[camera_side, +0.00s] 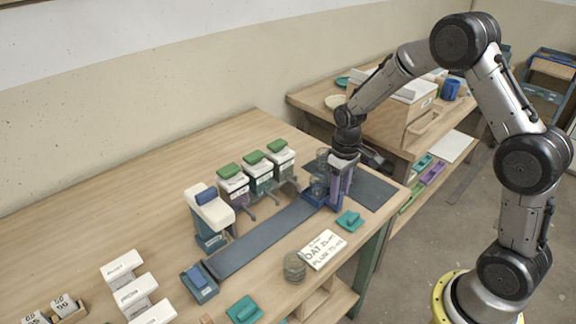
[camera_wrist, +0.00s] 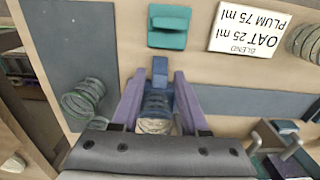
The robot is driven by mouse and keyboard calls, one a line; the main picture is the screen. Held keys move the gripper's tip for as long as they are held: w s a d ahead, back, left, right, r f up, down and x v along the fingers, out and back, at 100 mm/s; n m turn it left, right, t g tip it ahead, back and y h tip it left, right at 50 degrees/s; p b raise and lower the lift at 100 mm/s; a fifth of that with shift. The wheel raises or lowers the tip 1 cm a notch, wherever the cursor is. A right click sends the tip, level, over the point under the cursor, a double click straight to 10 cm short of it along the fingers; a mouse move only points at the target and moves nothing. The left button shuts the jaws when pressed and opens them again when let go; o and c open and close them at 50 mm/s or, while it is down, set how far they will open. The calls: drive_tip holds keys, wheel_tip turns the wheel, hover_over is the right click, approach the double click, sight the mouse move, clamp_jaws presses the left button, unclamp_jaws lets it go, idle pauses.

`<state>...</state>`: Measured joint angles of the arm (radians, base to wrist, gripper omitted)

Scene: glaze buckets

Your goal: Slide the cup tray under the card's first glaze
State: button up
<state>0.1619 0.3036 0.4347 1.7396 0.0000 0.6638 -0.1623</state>
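The card (camera_side: 322,250) reads BLEND, OAT 25 ml, PLUM 75 ml; it also shows upside down in the wrist view (camera_wrist: 255,28). The blue cup tray (camera_side: 318,201) sits at the far right end of the dark track (camera_side: 262,238), with a clear cup (camera_side: 319,187) in it. My gripper (camera_wrist: 158,82) points down at the tray, its purple fingers on either side of the tray's blue body. Whether they press on it is not clear. Three glaze dispensers with green lids (camera_side: 232,184) (camera_side: 258,172) (camera_side: 281,159) stand behind the track; their labels are too small to read.
A white unit with a blue top (camera_side: 210,213) stands near the track's left end. A clear cup (camera_wrist: 84,100) stands on the dark mat (camera_side: 372,189). Teal blocks (camera_side: 350,220) (camera_side: 244,309) and a glass stack (camera_side: 295,267) lie before the track. White label stands (camera_side: 136,290) are at lower left.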

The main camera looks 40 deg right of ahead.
clamp_jaws()
drive_tip(key=shift+a, duration=0.1)
drive_tip(key=shift+a, duration=3.8)
drive_tip(key=shift+o, duration=0.6)
unclamp_jaws()
wheel_tip(320, 180, up, 7)
